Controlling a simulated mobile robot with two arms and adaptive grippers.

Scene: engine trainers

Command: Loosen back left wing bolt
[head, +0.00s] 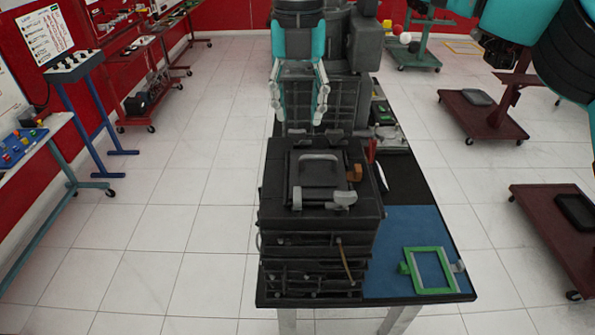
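The black engine-like block (325,225) stands at the near end of the table. A dark square plate with a grey handle (319,157) sits on its top. Grey fittings (340,198) lie at the plate's front edge, and an orange-brown piece (354,173) is at its right. I cannot clearly make out the back left wing bolt; the fittings are too small to tell apart. My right gripper (298,112), teal with grey fingers, points down behind the handle, above the back of the block. Its fingers are apart with nothing seen between them. My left gripper is not in view.
A blue mat (405,235) with a green frame (430,270) covers the table's near right. More dark machinery (361,50) stands behind the gripper. Red wheeled stands (482,115) are at the right, and a blue stand (80,70) at the left. The tiled floor between is clear.

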